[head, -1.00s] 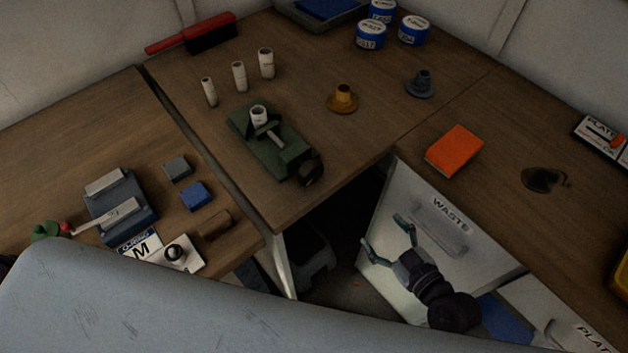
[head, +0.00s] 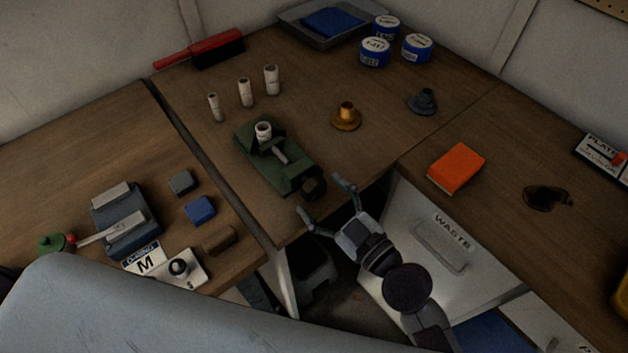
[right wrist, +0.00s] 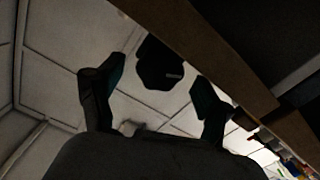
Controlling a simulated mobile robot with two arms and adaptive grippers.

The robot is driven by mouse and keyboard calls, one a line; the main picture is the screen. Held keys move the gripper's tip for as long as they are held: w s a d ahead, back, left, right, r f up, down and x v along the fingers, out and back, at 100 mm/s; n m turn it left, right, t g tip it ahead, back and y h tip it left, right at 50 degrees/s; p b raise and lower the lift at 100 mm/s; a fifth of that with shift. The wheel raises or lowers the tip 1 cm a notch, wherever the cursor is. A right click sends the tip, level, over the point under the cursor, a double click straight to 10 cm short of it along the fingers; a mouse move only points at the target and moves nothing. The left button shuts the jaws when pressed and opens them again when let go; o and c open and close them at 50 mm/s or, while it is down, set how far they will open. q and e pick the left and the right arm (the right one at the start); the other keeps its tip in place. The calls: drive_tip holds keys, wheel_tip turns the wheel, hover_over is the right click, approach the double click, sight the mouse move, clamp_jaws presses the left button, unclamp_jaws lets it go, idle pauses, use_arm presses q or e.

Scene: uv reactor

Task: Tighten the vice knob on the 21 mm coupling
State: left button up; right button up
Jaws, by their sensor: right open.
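The green vice (head: 258,158) stands on the wooden bench, its knob end towards the bench's front edge. A white coupling (head: 263,130) stands upright between its jaws; its size marking is too small to read. The dark knob (head: 314,187) sits at the vice's near end. My right gripper (head: 319,193) is open just in front of the knob, one finger to each side in the picture. In the right wrist view the dark knob (right wrist: 160,66) shows between the spread fingers (right wrist: 160,72), with no visible contact. My left gripper is not in view.
Several white couplings (head: 246,93) stand behind the vice. A brass flanged part (head: 346,117) and a grey one (head: 424,101) are to its right. The bench edge (right wrist: 205,55) runs close by the gripper. A WASTE bin front (head: 440,240) is below right.

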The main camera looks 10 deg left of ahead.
drive_tip(key=shift+x, duration=1.4)
drive_tip(key=shift+c, duration=0.4)
drive_tip(key=c, duration=1.1)
drive_tip(key=shift+m, duration=0.3)
drive_tip(key=m, duration=0.2)
drive_tip(key=shift+m, duration=0.3)
drive_tip(key=shift+m+p, duration=0.4)
drive_tip(key=shift+m, duration=1.4)
